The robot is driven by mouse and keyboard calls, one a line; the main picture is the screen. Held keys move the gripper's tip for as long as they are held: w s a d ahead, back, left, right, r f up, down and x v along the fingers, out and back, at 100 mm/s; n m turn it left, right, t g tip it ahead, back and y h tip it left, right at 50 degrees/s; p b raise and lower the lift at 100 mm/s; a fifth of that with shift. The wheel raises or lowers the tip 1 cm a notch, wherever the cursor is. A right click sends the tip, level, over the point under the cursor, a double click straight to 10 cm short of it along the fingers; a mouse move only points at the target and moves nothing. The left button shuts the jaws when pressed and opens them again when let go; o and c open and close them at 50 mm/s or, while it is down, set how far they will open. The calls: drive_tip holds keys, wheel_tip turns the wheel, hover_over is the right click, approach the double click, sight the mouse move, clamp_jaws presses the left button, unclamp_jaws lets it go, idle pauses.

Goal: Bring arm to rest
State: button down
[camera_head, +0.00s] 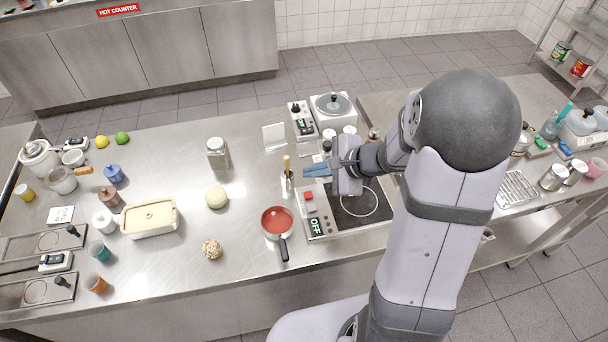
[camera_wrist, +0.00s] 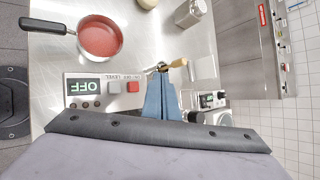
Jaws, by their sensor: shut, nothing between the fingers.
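My gripper (camera_head: 306,170) is above the left part of the hob (camera_head: 374,211), its blue fingers pointing left in the head view. In the wrist view the fingers (camera_wrist: 161,78) are closed together with nothing held. The hob panel (camera_wrist: 100,88) reads OFF and has a red button. A small pan of red sauce (camera_head: 277,221) with a dark handle stands on the counter left of the panel, apart from my gripper. It also shows in the wrist view (camera_wrist: 101,36). A wooden-handled utensil in a holder (camera_head: 287,175) stands just left of my fingertips.
A glass jar (camera_head: 217,153) stands left of the gripper. A white appliance with a round plate (camera_head: 333,108) is behind it. The counter between bun and jar is clear.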

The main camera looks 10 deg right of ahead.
drive_tip(key=s+f+n+g, duration=0.1)
drive_tip(key=s, duration=0.2)
drive_tip(key=s+f+n+g, duration=0.2)
drive_tip(key=s, duration=0.1)
drive_tip(key=s+f+n+g, duration=0.1)
drive_tip(key=s+n, duration=0.1)
drive_tip(key=s, duration=0.2)
drive_tip(key=shift+a+f+g, duration=0.3)
drive_tip(key=shift+f, duration=0.1)
drive_tip(key=s+d+n+g+h, duration=0.2)
drive_tip(key=s+n+h, duration=0.1)
drive_tip(key=s+n, duration=0.3)
drive_tip(key=s+d+n+g+h, duration=0.2)
drive_tip(key=s+d+n+h, duration=0.1)
drive_tip(key=s+n, duration=0.25)
drive_tip(key=w+a+r+n+t, duration=0.1)
drive_tip(key=w+a+r+n, duration=0.1)
drive_tip(key=a+r, duration=0.1)
drive_tip(key=shift+a+r+t, duration=0.4)
drive_tip(key=shift+a, duration=0.35)
idle(1.0)
